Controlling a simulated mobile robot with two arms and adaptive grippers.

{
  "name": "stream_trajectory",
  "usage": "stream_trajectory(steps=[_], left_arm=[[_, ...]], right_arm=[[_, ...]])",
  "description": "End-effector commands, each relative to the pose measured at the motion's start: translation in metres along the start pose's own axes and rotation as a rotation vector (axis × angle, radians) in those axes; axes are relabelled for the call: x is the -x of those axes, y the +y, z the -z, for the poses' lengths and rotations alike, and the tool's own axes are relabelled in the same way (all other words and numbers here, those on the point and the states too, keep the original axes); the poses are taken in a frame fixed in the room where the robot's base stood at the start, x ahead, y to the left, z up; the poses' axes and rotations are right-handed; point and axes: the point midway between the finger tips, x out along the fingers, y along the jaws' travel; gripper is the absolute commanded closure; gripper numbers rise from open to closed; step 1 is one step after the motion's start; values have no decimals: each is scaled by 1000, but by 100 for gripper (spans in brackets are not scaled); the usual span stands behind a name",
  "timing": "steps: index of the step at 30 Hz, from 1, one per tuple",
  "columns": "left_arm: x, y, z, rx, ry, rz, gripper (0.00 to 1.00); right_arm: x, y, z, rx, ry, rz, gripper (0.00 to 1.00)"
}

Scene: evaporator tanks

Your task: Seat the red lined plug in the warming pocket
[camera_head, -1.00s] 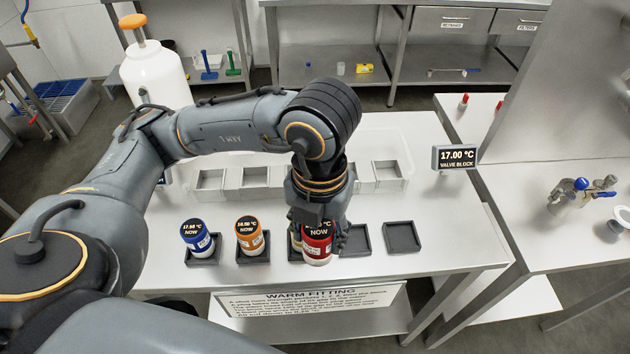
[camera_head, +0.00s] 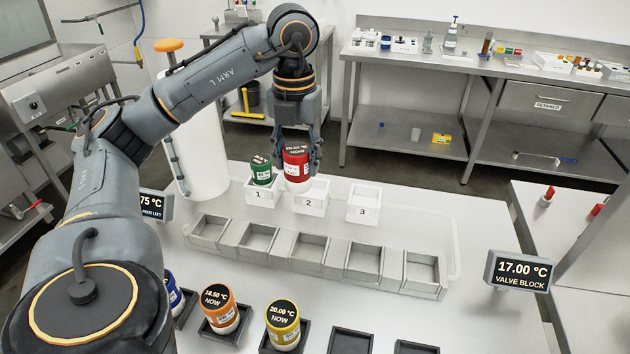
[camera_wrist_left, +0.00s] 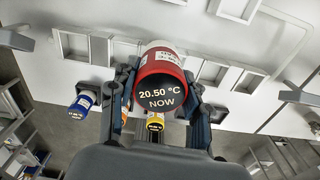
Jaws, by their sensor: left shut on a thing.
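The red plug (camera_head: 297,167) has a white lower part and a dark round display face. My left gripper (camera_head: 299,155) is shut around it and holds it upright at the numbered white pockets. In the head view its lower end overlaps the left back part of pocket 2 (camera_head: 310,205); I cannot tell its exact height over the rim. In the left wrist view the red plug (camera_wrist_left: 161,80) sits between the fingers, reading 20.50 °C NOW. Which pocket is the warming one is not readable. My right gripper is not in view.
A green plug (camera_head: 261,170) stands in pocket 1 (camera_head: 262,196), close left of the red plug. Pocket 3 (camera_head: 362,207) is empty. A row of empty grey pockets (camera_head: 311,247) lies nearer. Blue, orange (camera_head: 219,308) and yellow (camera_head: 283,325) plugs stand in dark trays in front.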

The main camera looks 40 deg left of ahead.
Motion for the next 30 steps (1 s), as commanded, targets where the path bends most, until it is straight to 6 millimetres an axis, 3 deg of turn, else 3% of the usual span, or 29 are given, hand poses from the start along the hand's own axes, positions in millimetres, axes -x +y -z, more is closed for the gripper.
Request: stream_trajectory(steps=[6, 12, 22, 30], left_arm=[[-26, 3, -55, 2, 5, 2, 92], [-59, 6, -84, 2, 4, -1, 92], [-88, 7, -105, 1, 3, -2, 92], [-115, 7, -104, 0, -1, -1, 92]], right_arm=[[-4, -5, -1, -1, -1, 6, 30], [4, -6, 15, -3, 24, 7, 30], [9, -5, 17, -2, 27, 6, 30], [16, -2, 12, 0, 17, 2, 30]])
